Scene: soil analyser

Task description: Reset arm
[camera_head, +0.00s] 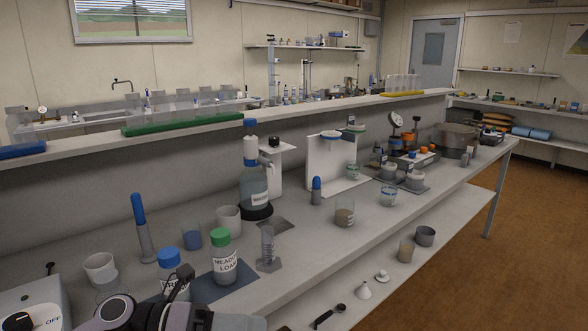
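Part of one of my arms (150,316), grey with a round dark joint cap, shows at the bottom left edge; I take it to be the left one. A small dark part (180,288) rises from it in front of a blue-capped bottle (169,270). I cannot make out fingertips, or whether that gripper is open or shut. Just right of it, a green-capped bottle labelled "MEADOW LOAM" (224,262) stands upright on a dark blue mat (236,290). My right gripper is not in view.
A white device with an OFF dial (25,315), a beaker (101,268) and a blue-topped tool (142,225) stand near the arm. A graduated cylinder (268,248) and a dispenser bottle (254,184) stand further right. A lower shelf (440,225) runs along the bench front.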

